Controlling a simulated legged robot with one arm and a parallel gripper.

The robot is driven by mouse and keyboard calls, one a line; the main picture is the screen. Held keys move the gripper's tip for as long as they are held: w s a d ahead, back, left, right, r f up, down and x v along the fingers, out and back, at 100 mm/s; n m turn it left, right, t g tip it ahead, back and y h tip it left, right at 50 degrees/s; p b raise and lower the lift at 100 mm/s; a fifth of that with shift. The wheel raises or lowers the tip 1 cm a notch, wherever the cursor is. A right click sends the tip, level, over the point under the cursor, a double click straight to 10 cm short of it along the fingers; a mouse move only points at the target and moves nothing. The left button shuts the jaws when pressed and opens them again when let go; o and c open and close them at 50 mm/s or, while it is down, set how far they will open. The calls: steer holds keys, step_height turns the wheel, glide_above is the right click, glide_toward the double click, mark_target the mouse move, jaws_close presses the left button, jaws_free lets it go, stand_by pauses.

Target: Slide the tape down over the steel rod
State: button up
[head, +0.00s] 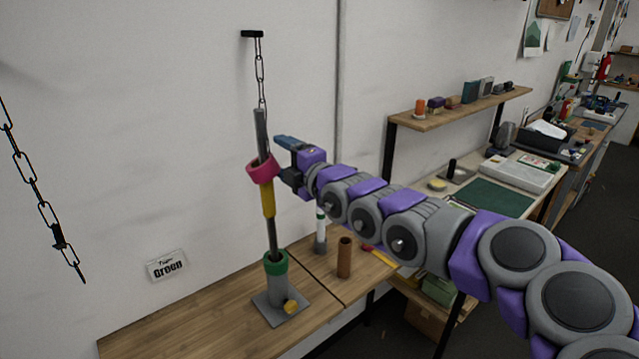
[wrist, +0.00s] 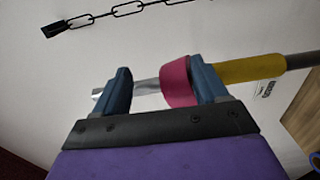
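The steel rod (head: 261,127) stands nearly upright, its lower end in a grey stand (head: 281,293) with a green ring (head: 276,264) around its top. A pink tape ring (head: 262,170) appears to be around the rod, just above a yellow sleeve (head: 268,201). My gripper (head: 283,158) is right of the rod at the ring's height. In the wrist view my gripper (wrist: 163,88) is open, its blue fingers well apart. The pink ring (wrist: 177,82) shows between them, close to the right finger. Whether they touch is unclear. The rod (wrist: 147,87) runs across the finger gap.
A chain (head: 261,75) hangs from a wall hook above the rod, and another chain (head: 38,190) hangs at left. A brown tube (head: 345,258) and a white-and-green bottle (head: 320,230) stand on the bench (head: 190,320).

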steer(key=v, duration=1.1)
steer(key=shift+s+d, duration=0.15)
steer(key=shift+d, duration=0.15)
steer(key=shift+r, duration=0.1)
